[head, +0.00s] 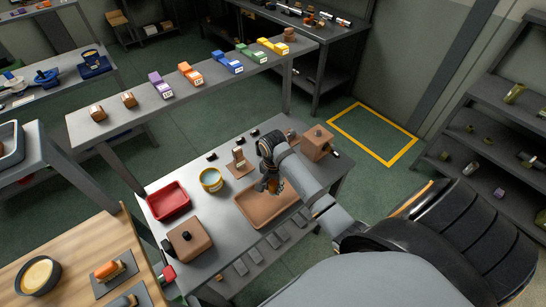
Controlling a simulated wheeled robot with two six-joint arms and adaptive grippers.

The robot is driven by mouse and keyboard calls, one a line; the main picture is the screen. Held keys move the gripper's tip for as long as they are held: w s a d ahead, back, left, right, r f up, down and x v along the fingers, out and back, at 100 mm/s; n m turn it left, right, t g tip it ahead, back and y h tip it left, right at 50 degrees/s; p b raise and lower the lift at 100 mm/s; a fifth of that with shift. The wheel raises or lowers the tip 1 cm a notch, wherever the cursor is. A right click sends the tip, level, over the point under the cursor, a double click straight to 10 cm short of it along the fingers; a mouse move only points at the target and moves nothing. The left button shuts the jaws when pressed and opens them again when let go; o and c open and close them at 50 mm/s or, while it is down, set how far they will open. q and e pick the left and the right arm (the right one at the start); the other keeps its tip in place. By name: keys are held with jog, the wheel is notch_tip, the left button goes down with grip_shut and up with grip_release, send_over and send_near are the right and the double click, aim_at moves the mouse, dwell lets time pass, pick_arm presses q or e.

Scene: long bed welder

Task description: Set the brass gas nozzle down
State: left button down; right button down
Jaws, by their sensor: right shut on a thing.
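My right gripper (269,185) reaches down over a brown tray (252,214) on the grey table and is shut on a small brass-coloured thing (279,187), which looks like the brass gas nozzle. The nozzle is mostly hidden by the gripper and is very small in this view. I cannot tell whether it touches the tray floor or hangs just above it. My right forearm covers the tray's right part. My left gripper is not in view.
On the same table are a red tray (168,201), a yellow-rimmed round tin (211,180), a brown lidded box (189,241), a brown stand (239,163) and another brown box (317,142). Bare table top lies between the red tray and the tin.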

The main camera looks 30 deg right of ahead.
aim_at(273, 191)
jog(key=shift+w+f, duration=0.4)
jog(key=shift+f, duration=0.05)
notch_tip(273, 191, down, 2)
jog(key=shift+f+p, duration=0.25)
jog(key=shift+p, duration=0.3)
jog(key=shift+f, duration=0.2)
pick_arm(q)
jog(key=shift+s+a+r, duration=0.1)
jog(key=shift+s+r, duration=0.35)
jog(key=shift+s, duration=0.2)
pick_arm(e)
jog(key=shift+s, duration=0.1)
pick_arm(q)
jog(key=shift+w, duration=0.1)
pick_arm(e)
jog(key=c, duration=1)
grip_release()
jog(key=shift+f, duration=0.1)
